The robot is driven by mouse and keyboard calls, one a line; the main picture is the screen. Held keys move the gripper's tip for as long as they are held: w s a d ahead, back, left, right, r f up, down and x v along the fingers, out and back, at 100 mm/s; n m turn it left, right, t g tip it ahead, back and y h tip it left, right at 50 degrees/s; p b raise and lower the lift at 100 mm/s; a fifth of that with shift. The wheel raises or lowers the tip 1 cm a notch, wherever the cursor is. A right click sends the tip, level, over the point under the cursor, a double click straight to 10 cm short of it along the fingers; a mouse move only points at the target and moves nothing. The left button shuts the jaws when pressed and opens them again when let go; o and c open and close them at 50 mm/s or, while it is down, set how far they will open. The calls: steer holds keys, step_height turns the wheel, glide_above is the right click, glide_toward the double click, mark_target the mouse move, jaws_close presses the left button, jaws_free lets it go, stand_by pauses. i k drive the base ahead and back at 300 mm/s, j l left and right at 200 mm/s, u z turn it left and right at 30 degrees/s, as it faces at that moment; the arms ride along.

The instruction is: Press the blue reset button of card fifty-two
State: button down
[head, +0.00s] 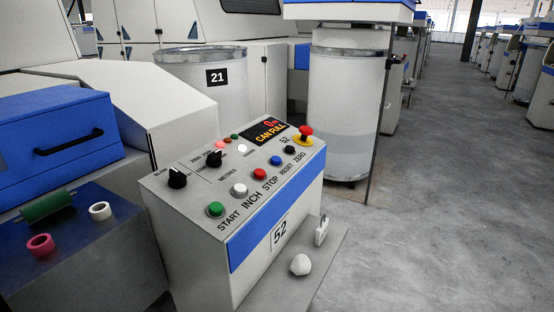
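The control box (192,262) of card fifty-two stands in the middle of the head view, with "52" on its front and its sloped top. The blue reset button (276,160) sits in the row on the top, above the label RESET. It lies between the red stop button (260,174) and the black zero button (290,150). The white inch button (239,189) and green start button (215,209) are nearer. The display (265,133) reads "CAN FULL". Nothing covers the blue button. My gripper is not in view.
A red mushroom button (305,131) on a yellow base stands up close beyond the row. Two black knobs (177,178) (214,158) rise on the left. A ledge (330,262) in front holds a white lump (300,264). Open floor (450,220) lies to the right.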

mark_target(275, 160)
steer(key=i+l, duration=0.1)
steer(key=l, duration=0.35)
steer(key=i+l, duration=0.15)
steer(key=l, duration=0.3)
steer(key=i+l, duration=0.1)
steer(key=l, duration=0.3)
steer(key=i+l, duration=0.15)
steer(key=l, duration=0.3)
steer(key=u, duration=1.7)
